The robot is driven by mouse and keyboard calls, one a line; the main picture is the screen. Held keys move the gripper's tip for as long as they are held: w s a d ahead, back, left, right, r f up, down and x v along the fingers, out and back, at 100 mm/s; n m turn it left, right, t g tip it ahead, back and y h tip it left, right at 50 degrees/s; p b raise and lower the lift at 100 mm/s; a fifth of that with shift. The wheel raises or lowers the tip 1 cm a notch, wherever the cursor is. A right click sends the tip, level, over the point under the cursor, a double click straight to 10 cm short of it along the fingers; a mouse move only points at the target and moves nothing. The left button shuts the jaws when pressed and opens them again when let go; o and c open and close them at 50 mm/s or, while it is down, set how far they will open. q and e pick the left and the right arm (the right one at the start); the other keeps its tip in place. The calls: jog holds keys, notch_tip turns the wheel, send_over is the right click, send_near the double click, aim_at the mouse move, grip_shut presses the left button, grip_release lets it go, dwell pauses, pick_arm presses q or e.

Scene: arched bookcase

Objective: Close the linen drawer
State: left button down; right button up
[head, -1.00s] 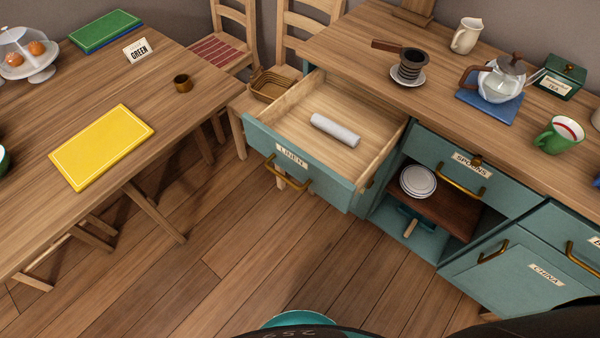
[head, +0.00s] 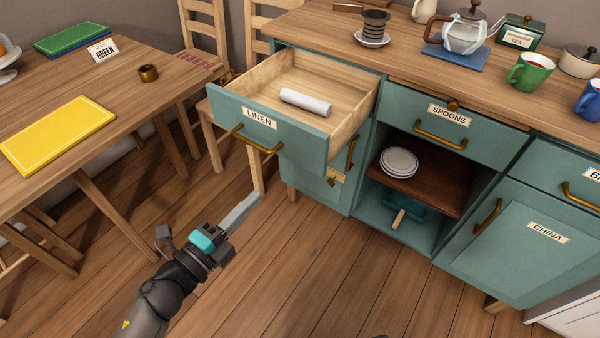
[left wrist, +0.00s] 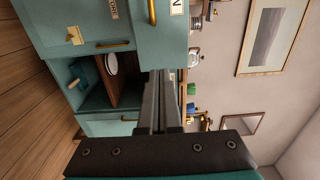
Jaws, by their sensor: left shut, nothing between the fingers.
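The linen drawer (head: 262,135) is pulled well out of the teal cabinet in the head view. A brass handle (head: 258,140) is on its labelled front, and a white rolled cloth (head: 305,102) lies inside. In the left wrist view, the drawer front (left wrist: 172,40) shows turned on its side near the top. My left gripper (head: 250,202) is shut and empty. In the head view it is below and in front of the drawer front, apart from it. My right gripper is not in view.
A table (head: 130,112) with a yellow board (head: 58,135) stands at the left. Chairs (head: 205,40) are behind. Right of the drawer are the spoons drawer (head: 440,122), an open shelf with plates (head: 399,161) and the china door (head: 535,240). The floor in front is clear.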

pick_arm(q)
jog(key=b, duration=0.1)
send_near(300, 149)
jog(key=x, duration=0.5)
jog(key=shift+f, duration=0.1)
jog(key=shift+b+x, duration=0.35)
jog(key=shift+x, duration=0.55)
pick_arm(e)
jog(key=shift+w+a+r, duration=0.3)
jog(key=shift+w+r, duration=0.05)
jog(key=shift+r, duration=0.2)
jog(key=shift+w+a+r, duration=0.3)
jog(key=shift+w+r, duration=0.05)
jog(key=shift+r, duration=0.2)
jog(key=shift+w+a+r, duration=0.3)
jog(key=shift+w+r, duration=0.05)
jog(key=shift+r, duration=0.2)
pick_arm(q)
jog(key=shift+w+d, duration=0.1)
